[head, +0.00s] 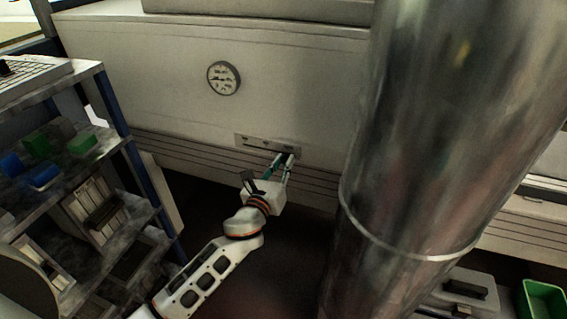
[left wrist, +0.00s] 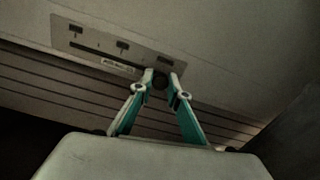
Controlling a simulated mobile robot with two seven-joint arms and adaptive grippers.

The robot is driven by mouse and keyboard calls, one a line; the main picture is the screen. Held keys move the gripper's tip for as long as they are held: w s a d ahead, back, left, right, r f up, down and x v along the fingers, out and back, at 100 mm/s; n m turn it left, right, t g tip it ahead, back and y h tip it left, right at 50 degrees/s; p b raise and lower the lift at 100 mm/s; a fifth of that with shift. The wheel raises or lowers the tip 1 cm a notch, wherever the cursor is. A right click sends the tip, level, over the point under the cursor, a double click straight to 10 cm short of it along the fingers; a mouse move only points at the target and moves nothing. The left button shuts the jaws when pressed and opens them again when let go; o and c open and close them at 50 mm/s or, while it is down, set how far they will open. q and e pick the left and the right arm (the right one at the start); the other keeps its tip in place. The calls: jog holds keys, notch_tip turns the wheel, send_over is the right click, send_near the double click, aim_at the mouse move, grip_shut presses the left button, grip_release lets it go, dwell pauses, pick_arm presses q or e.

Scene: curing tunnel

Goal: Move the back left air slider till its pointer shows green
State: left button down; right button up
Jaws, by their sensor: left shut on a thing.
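The air slider's pale plate (head: 246,141) is set in the light tunnel wall. In the left wrist view the plate (left wrist: 90,36) shows a long dark slot, small dark marks above it and a label below. My left gripper (head: 286,158), with teal fingers, reaches up to the plate's right part. In the left wrist view its fingertips (left wrist: 161,82) are shut on a dark knob (left wrist: 160,79) near the slot's right end. A round dial (head: 223,78) with a pale face and dark rim is on the wall above left; its reading and any green are too small to tell. My right gripper is not in view.
A large shiny metal cylinder (head: 440,130) fills the near right, close to my left gripper's right side. A shelf rack (head: 115,110) stands at the left with green and blue items. A green bin (head: 545,300) is at the lower right. Louvred strips run below the plate.

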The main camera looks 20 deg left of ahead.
aim_at(277, 152)
pick_arm(q)
jog(key=a, duration=0.3)
jog(key=shift+w+a+p, duration=0.1)
jog(key=shift+a+p, duration=0.25)
jog(key=shift+p, duration=0.05)
jog(key=shift+d, duration=0.1)
jog(key=c, duration=1.9)
grip_release()
jog(key=s, duration=1.2)
jog(key=shift+a, duration=0.35)
jog(key=shift+f, duration=0.1)
